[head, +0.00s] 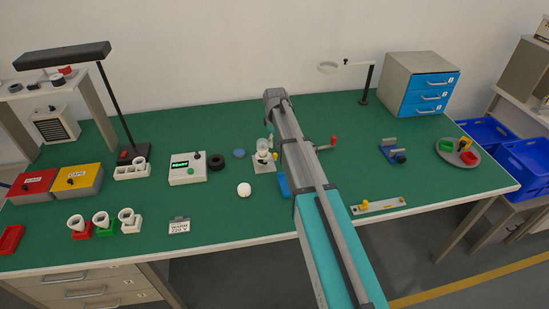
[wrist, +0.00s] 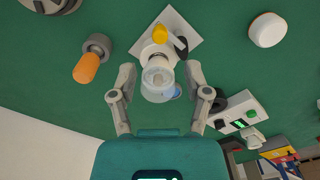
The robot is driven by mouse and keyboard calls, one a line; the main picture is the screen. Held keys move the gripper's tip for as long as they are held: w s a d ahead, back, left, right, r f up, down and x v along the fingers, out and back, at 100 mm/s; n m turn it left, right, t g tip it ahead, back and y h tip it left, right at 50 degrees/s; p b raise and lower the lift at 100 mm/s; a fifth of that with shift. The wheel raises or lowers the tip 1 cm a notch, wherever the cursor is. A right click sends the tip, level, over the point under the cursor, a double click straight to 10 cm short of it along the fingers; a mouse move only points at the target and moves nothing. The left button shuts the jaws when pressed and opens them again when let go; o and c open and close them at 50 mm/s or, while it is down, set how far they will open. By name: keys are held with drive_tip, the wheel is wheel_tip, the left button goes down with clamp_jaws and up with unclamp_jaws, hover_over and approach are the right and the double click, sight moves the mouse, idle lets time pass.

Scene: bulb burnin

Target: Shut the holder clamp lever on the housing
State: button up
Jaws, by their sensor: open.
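The housing (head: 263,157) is a small white fixture on a white square base plate (wrist: 183,22), standing on the green bench. It also shows in the wrist view (wrist: 150,50), with a clear glass-like dome (wrist: 158,82) nearest the camera. A yellow-tipped part (wrist: 159,33), which looks like the clamp lever, sticks out on its far side beside a black piece (wrist: 181,46). I cannot tell the lever's exact angle. My gripper (wrist: 162,96) is open, its fingers apart on either side of the dome. No contact is visible. In the head view my arm hides the fingers.
A white ball-like thing (head: 244,190) lies near the housing. A control box (head: 187,169) and black ring (head: 216,162) are to the left. The front middle bench is fairly clear.

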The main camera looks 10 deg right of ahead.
sight(275, 154)
drive_tip(key=shift+f+b, duration=3.15)
drive_tip(key=shift+f, duration=0.35)
